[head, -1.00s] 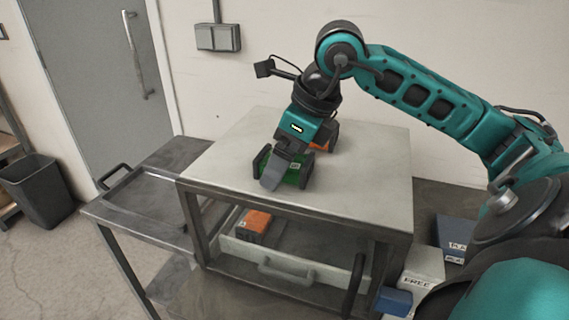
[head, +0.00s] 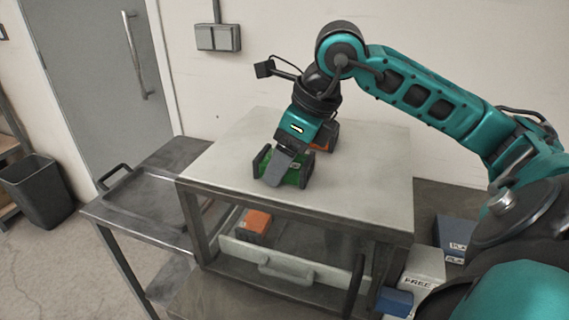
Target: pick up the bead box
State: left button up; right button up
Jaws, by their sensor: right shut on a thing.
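A green box (head: 292,179) with a small pale label sits on the grey top of the cabinet (head: 365,185). The label is too small to read, so I cannot tell by it whether this is the bead box. My right gripper (head: 284,171) points down over the green box, its two dark fingers shut on the box's left and right sides. The gripper's body hides part of the box. The box appears to rest on the top. An orange box (head: 323,144) stands just behind, partly hidden by the gripper. My left gripper is not in view.
Another orange box (head: 257,221) lies in the open drawer (head: 290,269) below the top. A dark metal side table (head: 150,205) with a tray stands at the left. Labelled boxes (head: 424,268) stand at the lower right. The cabinet top's right side is clear.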

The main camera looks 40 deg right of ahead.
jog(key=shift+r, duration=0.1)
jog(key=shift+r, duration=0.15)
notch_tip(320, 180, up, 6)
jog(key=shift+r+p, duration=0.1)
jog(key=shift+p, duration=1)
jog(key=shift+r, duration=0.4)
notch_tip(320, 180, up, 13)
jog(key=shift+f, duration=0.2)
